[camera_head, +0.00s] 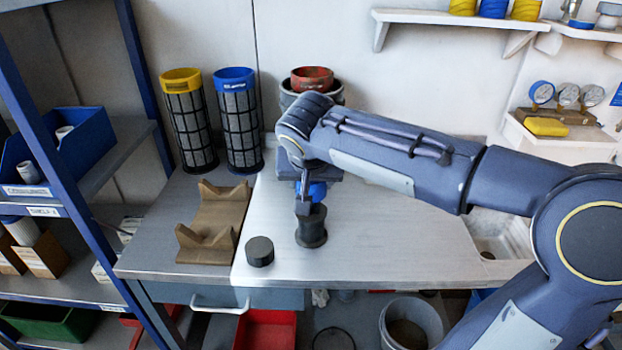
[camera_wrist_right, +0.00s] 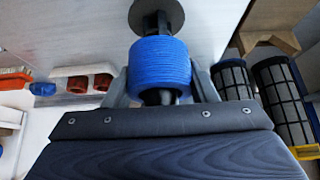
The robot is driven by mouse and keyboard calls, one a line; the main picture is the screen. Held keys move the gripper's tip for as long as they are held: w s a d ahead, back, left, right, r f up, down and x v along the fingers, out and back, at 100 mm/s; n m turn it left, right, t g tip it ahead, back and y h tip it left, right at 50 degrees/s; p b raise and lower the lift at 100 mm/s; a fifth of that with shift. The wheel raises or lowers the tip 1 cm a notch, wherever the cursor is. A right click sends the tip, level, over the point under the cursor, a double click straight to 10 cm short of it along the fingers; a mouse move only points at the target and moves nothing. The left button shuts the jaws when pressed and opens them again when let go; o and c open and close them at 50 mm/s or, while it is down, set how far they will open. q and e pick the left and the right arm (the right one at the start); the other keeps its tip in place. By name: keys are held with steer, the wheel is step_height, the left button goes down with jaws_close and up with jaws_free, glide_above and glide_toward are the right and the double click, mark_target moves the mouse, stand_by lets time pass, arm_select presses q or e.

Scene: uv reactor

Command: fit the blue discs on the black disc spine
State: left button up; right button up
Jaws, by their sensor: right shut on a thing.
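The black disc spine (camera_head: 311,232) stands upright on the bench, with a flared base and a narrower waist. My right gripper (camera_head: 306,203) is over it, pointing down and shut on the blue discs (camera_head: 316,190). In the right wrist view the blue discs (camera_wrist_right: 160,65) form one ribbed stack between the two fingers (camera_wrist_right: 160,88). The spine's round black flange (camera_wrist_right: 156,16) shows beyond the stack, and a dark rod end shows on the near side. I cannot tell how far the stack sits around the spine. My left gripper is not in view.
A short black cylinder (camera_head: 260,251) stands left of the spine. A brown V-notched cradle (camera_head: 212,225) lies further left. Yellow-topped (camera_head: 188,120) and blue-topped (camera_head: 238,120) mesh cartridges stand behind it. A red-topped dark vessel (camera_head: 312,79) is behind my arm.

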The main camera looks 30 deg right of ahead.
steer(key=shift+f+b, duration=0.9)
steer(key=shift+f, duration=0.2)
steer(key=o, duration=1)
steer(key=shift+o, duration=0.2)
steer(key=p+v, duration=0.1)
steer(key=v, duration=0.7)
steer(key=shift+p, duration=0.3)
steer(key=shift+f, duration=0.1)
steer(key=s+a+f+n+y, duration=0.2)
steer(key=s+f+y, duration=0.1)
steer(key=s+f, duration=0.55)
steer(key=s+a+f+n+y, duration=0.2)
steer(key=s+f+n+y, duration=0.15)
steer(key=s+f, duration=0.45)
step_height(320, 180, up, 17)
steer(key=s+a+p, duration=0.1)
steer(key=s+p, duration=0.1)
steer(key=p, duration=1.5)
steer(key=shift+r+m+y, duration=0.25)
steer(key=shift+m+y, duration=0.1)
